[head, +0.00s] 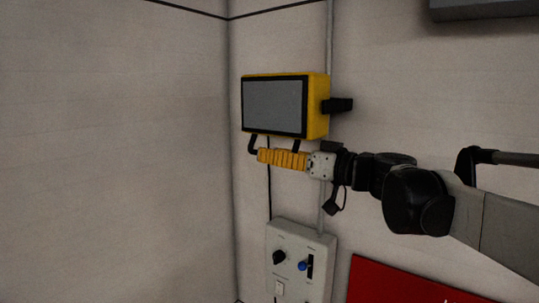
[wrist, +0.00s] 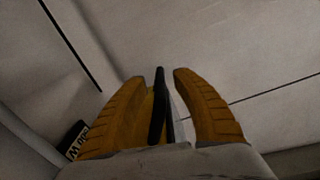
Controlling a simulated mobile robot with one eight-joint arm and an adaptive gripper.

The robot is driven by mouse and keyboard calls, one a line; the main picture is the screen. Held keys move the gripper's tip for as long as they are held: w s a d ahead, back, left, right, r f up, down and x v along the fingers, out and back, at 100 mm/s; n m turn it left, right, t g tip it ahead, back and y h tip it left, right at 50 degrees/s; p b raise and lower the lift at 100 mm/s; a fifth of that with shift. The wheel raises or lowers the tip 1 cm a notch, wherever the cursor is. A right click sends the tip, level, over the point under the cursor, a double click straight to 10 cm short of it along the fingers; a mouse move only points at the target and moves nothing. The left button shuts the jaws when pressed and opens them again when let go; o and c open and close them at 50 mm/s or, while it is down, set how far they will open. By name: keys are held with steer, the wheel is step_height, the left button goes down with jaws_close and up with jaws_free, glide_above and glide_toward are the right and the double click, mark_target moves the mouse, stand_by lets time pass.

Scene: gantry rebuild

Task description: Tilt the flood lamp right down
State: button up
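The flood lamp (head: 275,105) is a yellow box with a black-framed grey face, mounted high on the wall near the corner in the head view. Its face looks outward, roughly upright. A black handle (head: 251,146) hangs below its lower edge. My gripper (head: 261,156), with ribbed yellow fingers, is just under the lamp at the handle and hides part of it. In the wrist view my gripper (wrist: 158,77) has its fingers apart, with a black bar (wrist: 157,108), apparently the handle, between them. I cannot tell whether either finger touches it.
A black bracket (head: 338,105) sits at the lamp's right side. A grey control box (head: 301,262) with knobs is on the wall below. A red panel (head: 405,285) is at lower right, and a grey box (head: 485,9) at upper right. The left wall is bare.

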jaws_close()
steer(key=shift+w+d+f+n, duration=0.15)
steer(key=shift+w+n, duration=0.05)
steer(key=shift+n, duration=0.1)
steer(key=w+d+n+b, duration=0.3)
steer(key=w+d+n, duration=0.1)
steer(key=w+n, duration=0.2)
steer(key=shift+d+f, duration=0.25)
steer(key=shift+d, duration=0.15)
stand_by(0.5)
steer(key=shift+w, duration=0.1)
jaws_free()
